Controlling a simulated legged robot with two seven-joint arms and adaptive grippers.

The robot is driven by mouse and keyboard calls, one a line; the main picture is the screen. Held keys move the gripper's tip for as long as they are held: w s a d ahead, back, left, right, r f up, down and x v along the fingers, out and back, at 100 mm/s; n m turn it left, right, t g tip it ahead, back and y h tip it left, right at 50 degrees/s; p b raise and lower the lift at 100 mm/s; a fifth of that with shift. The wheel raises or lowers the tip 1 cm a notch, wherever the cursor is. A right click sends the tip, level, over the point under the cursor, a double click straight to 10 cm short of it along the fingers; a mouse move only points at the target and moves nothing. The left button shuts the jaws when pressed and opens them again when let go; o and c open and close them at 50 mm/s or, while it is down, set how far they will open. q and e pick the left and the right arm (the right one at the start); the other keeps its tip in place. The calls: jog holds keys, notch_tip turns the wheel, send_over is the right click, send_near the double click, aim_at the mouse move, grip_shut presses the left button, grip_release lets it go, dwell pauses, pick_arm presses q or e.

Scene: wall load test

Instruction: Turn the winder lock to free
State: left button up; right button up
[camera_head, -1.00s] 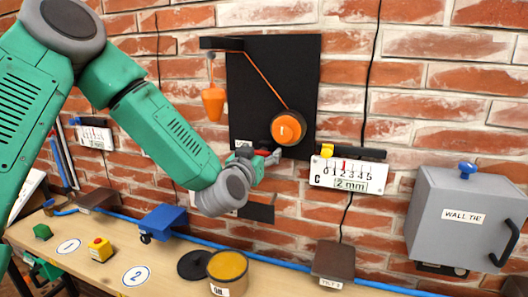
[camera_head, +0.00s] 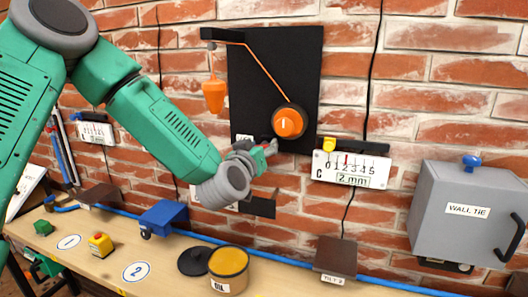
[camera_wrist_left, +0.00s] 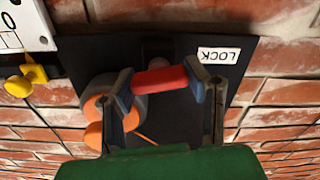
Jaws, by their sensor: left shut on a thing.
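The winder is an orange knob (camera_head: 289,122) on a black wall board (camera_head: 265,75); an orange cord runs from it up to an arm, where an orange plumb bob (camera_head: 214,96) hangs. The lock is a red bar (camera_wrist_left: 160,80) below the knob, by a white LOCK label (camera_wrist_left: 219,55) in the left wrist view. My left gripper (camera_head: 268,150) is at the board's lower edge. In the wrist view its two fingers are shut on the red lock bar, one at each end. The lock's mount is mostly hidden in the head view. My right gripper is not in view.
A white gauge reading 2 mm (camera_head: 351,169) with a yellow knob is right of the board. A grey WALL TIE box (camera_head: 465,220) hangs far right.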

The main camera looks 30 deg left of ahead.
pick_arm(q)
jog(key=n, duration=0.1)
jog(key=n+b, duration=0.2)
jog(key=shift+a+f+n, duration=0.15)
jog(key=shift+f+n, duration=0.1)
jog(key=shift+n, duration=0.15)
jog(key=n+b, duration=0.3)
jog(key=shift+f+n, duration=0.15)
jog(key=shift+n, duration=0.15)
jog(key=n+b, duration=0.3)
jog(key=n, duration=0.1)
jog(key=shift+s+a+f, duration=0.1)
jog(key=shift+f, duration=0.05)
jog(key=shift+n+b, duration=1.6)
jog(key=shift+n, duration=0.4)
jog(key=o, duration=0.9)
jog(key=shift+f, duration=0.1)
jog(key=shift+o, duration=1.4)
jog(key=shift+s+a+r, duration=0.1)
jog(key=shift+r, duration=0.1)
